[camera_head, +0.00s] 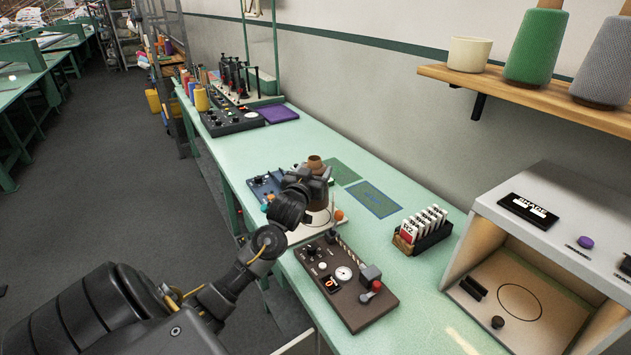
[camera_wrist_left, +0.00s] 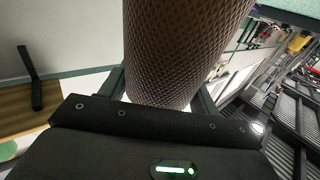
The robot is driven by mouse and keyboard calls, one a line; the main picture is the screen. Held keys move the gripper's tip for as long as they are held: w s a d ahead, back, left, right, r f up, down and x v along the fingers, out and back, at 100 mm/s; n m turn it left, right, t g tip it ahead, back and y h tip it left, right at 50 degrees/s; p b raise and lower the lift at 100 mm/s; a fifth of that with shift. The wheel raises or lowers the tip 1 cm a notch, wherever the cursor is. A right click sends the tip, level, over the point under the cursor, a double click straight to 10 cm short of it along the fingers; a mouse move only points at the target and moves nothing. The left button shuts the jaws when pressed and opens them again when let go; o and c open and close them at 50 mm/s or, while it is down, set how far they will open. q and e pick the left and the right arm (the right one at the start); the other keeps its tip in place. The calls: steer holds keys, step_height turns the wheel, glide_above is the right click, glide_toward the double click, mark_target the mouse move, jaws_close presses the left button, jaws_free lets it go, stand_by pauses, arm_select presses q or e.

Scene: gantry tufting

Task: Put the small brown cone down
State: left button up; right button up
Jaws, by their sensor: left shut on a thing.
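The small brown cone (camera_head: 315,163) shows just above my left gripper (camera_head: 318,178) in the head view, over the middle of the green bench. In the left wrist view the brown cone (camera_wrist_left: 183,50) fills the top centre, with a textured wound surface. My left gripper (camera_wrist_left: 165,90) is shut on it, one finger on each side. My right gripper is in neither view.
A dark control box with a red knob (camera_head: 345,280) stands in front of the gripper. A rack of white cards (camera_head: 425,228) and a shade box (camera_head: 540,225) are to the right. Blue and green mats (camera_head: 373,198) lie behind. A wall shelf (camera_head: 500,86) holds larger cones.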

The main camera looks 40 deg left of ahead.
arm_select(q)
steer(key=f, duration=0.1)
steer(key=w+f+p, duration=0.1)
steer(key=f, duration=0.1)
steer(key=a+f, duration=0.1)
steer(key=f, duration=0.1)
steer(key=shift+w+f, duration=0.2)
steer(key=shift+w, duration=0.15)
steer(key=shift+f, duration=0.1)
steer(key=o, duration=1.4)
steer(key=b+v, duration=0.1)
steer(key=v, duration=1.1)
steer(key=shift+b, duration=0.4)
